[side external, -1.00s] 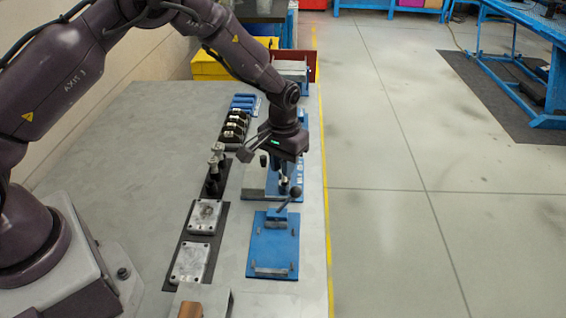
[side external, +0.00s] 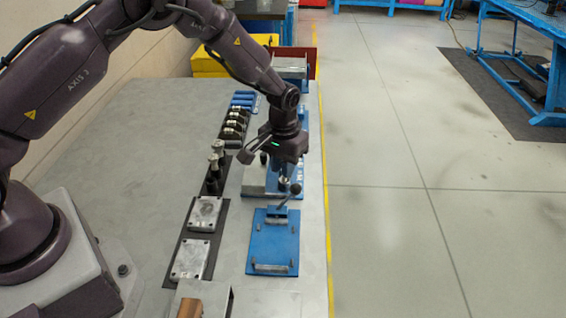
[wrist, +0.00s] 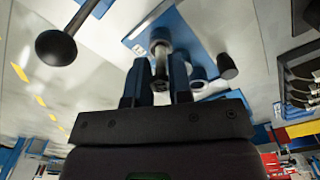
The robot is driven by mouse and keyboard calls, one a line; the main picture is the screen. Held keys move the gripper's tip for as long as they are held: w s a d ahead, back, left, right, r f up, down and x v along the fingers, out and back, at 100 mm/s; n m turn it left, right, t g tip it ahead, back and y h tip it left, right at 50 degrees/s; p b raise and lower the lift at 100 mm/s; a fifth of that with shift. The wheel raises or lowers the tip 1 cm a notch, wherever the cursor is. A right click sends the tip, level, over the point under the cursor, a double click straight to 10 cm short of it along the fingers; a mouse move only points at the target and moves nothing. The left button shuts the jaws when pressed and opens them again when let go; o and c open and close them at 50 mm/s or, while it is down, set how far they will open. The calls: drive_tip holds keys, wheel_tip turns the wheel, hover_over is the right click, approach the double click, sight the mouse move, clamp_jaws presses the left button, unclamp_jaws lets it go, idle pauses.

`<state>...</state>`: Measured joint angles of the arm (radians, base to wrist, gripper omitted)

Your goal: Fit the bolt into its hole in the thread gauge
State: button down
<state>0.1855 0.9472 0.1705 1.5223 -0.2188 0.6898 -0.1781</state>
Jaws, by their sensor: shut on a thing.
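My gripper (wrist: 158,82) is shut on the bolt (wrist: 160,62), a grey metal shank showing between the two dark fingers in the wrist view. In the side view my gripper (side external: 284,174) hangs low over a blue and silver fixture (side external: 256,180), which I take to be the thread gauge. In the wrist view the bolt lines up with a round dark-rimmed collar (wrist: 160,36) on the blue and pale plate. I cannot tell whether the bolt's tip is inside it or just in front. The hole itself is hidden.
A black ball-ended lever (side external: 295,188) stands close to my gripper, above a blue clamp plate (side external: 273,243). A black knob (wrist: 227,66) stands beside the collar. Upright dark cylinders (side external: 213,180) and metal blocks (side external: 204,214) are on the left. The table's left part is clear.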

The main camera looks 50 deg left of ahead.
drive_tip(key=shift+f, duration=0.55)
idle(0.4)
idle(0.5)
drive_tip(key=c, duration=1)
unclamp_jaws()
drive_tip(key=shift+o, duration=0.2)
drive_tip(key=shift+r, duration=3.5)
drive_tip(key=s+a+r+m+t, duration=0.3)
drive_tip(key=s+r+t, duration=0.2)
drive_tip(key=s+r, duration=1.8)
drive_tip(key=s, duration=0.4)
drive_tip(key=shift+r+t, duration=0.2)
drive_tip(key=shift+t, duration=0.1)
